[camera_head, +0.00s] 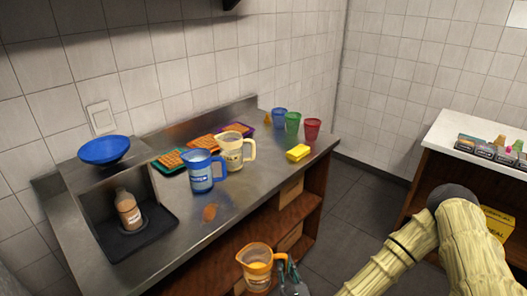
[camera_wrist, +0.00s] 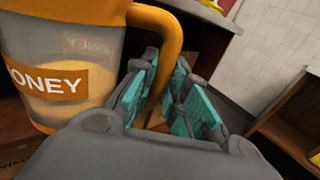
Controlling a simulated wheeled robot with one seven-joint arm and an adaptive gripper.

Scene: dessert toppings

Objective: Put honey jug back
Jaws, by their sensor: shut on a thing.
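The honey jug (camera_head: 257,270), orange with a clear body and an orange handle, hangs in front of the counter's open shelving in the head view. In the wrist view the jug (camera_wrist: 65,60) fills the left side, its label reading "HONEY". My gripper (camera_wrist: 165,100) has teal finger pads on both sides of the jug's handle and is shut on it. In the head view my gripper (camera_head: 288,275) is partly cut off at the bottom edge. The jug looks nearly upright.
The steel counter (camera_head: 245,190) holds a blue jug (camera_head: 202,172), a cream jug (camera_head: 234,150), several waffles on coloured trays, a yellow sponge (camera_head: 298,152) and coloured cups (camera_head: 292,122). A bottle (camera_head: 128,212) stands in the left niche. The counter's front right is clear.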

